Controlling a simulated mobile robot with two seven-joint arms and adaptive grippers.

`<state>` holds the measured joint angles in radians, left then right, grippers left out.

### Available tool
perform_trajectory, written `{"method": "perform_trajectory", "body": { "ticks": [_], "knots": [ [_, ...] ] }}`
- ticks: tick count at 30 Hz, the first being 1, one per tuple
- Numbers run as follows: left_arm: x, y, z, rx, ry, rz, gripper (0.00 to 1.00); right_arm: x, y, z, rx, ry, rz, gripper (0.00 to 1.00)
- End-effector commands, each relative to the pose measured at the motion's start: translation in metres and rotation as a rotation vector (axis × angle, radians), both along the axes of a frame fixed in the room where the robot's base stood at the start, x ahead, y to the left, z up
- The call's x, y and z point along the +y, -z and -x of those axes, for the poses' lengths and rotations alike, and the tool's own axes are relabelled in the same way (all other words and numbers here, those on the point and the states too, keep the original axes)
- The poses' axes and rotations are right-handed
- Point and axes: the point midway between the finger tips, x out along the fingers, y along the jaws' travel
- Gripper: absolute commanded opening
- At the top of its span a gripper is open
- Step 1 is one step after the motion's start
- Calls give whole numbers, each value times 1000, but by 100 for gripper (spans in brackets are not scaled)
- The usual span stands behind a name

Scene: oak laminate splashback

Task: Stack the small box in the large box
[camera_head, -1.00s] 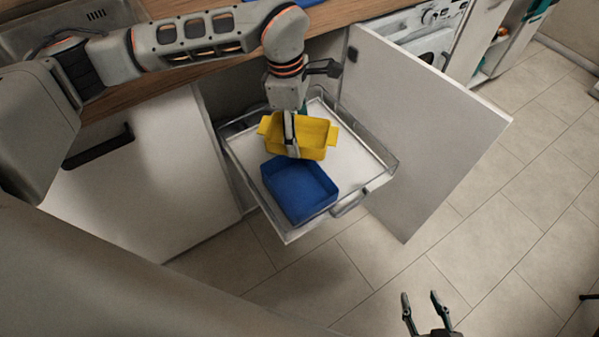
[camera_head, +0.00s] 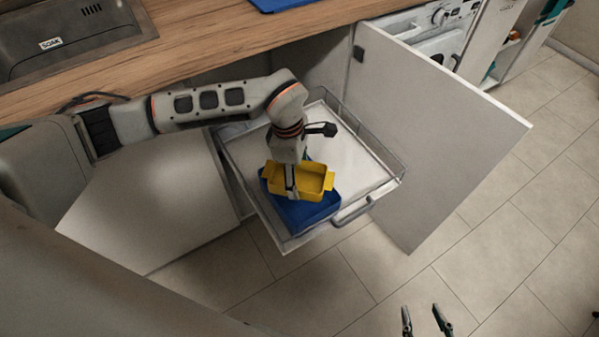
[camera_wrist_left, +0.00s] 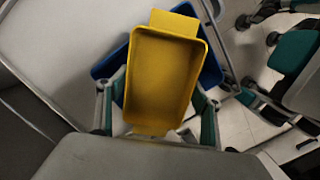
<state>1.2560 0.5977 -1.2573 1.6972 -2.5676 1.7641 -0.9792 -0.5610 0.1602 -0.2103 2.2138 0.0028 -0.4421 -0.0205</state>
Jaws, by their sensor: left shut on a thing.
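The small yellow box (camera_head: 314,181) is in my left gripper (camera_head: 291,191), which is shut on it. The box is upright and lies over the back part of the large blue box (camera_head: 305,217), hiding most of its inside. I cannot tell whether its bottom is inside the blue rim or above it. In the left wrist view the yellow box (camera_wrist_left: 165,80) fills the middle, and the blue box (camera_wrist_left: 211,72) shows behind it on both sides. My right gripper (camera_head: 423,319) is open and empty at the bottom right, above the floor.
The blue box stands in the front of a pulled-out drawer (camera_head: 352,155) with clear sides and a front handle (camera_head: 354,212). An open white cabinet door (camera_head: 430,130) stands to the right. The wooden counter (camera_head: 205,50) runs behind. The drawer's back right is bare.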

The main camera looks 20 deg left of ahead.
Motion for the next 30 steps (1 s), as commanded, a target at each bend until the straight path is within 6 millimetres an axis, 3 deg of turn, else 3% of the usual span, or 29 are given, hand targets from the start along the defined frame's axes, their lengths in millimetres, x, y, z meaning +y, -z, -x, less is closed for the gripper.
{"method": "perform_trajectory", "body": {
  "ticks": [4, 15, 16, 18, 30],
  "knots": [
    [0, -3, -2, -5, 0, 1, 40, 1, -11, -8, -23, 1, -4, 40],
    [0, 5, -1, -3, 0, 1, 40, 0, -6, -3, -12, 0, -4, 40],
    [0, 5, -1, -3, 0, 1, 70, 0, -5, -2, -11, 0, -4, 40],
    [0, 5, -1, -3, 0, 1, 82, 0, -4, -1, -7, 1, -4, 40],
    [0, 0, -1, -5, 0, 1, 82, 0, -2, 1, -2, 1, -3, 40]
  ]
}}
